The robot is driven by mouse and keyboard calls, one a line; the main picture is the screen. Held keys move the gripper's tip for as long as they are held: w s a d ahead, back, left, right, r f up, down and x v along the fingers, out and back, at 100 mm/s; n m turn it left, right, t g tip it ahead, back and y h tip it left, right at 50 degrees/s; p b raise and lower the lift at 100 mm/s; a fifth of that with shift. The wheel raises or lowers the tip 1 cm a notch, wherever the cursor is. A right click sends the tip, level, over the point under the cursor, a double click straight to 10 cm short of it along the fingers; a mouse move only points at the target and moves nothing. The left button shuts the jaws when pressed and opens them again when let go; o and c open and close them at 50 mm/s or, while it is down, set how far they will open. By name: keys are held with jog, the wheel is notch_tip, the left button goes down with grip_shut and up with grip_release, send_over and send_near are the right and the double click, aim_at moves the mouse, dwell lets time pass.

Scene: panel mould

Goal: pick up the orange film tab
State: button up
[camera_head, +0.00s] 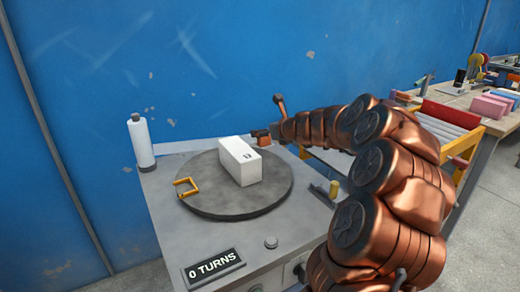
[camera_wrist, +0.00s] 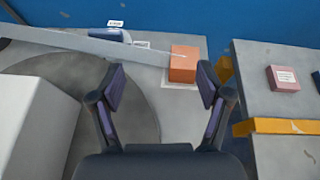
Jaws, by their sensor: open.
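The orange film tab (camera_wrist: 183,65) shows in the wrist view as a small orange block at the end of a long pale grey strip (camera_wrist: 95,44). It sits on a light patch on the grey worktop, ahead of my gripper (camera_wrist: 161,78). My gripper is open, with nothing between its fingers, and the tab appears beyond the gap, nearer the right finger. In the head view the tab (camera_head: 261,138) is at the back right of the round turntable (camera_head: 215,205), close to my gripper, which is partly hidden by my arm.
A white box (camera_head: 240,162) stands on the turntable, with a yellow handle (camera_head: 186,187) at its left edge. A white bottle (camera_head: 141,141) stands at the back left. A "0 TURNS" sign (camera_head: 214,265) is at the front. A second bench (camera_wrist: 285,105) is on the right, across a gap.

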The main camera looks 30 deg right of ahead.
aim_at(263, 139)
jog(key=shift+m+h, duration=0.5)
jog(key=shift+m, duration=0.1)
jog(key=d+f, duration=0.1)
jog(key=d+f+b, duration=0.1)
jog(key=f, duration=0.1)
jog(key=shift+w+d+f+b, duration=0.15)
jog(key=shift+w+d+b, duration=0.15)
jog(key=shift+d, duration=0.1)
jog(key=shift+d+b+x, duration=0.15)
jog(key=shift+b+x, duration=0.05)
jog(key=shift+x, duration=0.65)
jog(key=shift+d+b+x, duration=0.15)
jog(key=shift+b+x, duration=0.05)
jog(key=shift+x, duration=0.65)
jog(key=x, duration=0.2)
jog(key=b+x, duration=0.1)
jog(key=shift+w+d+f, duration=0.1)
jog(key=shift+w+f, duration=0.1)
jog(key=shift+f, duration=0.2)
jog(key=shift+w, duration=0.35)
jog(key=c, duration=1.3)
jog(key=shift+o, duration=0.2)
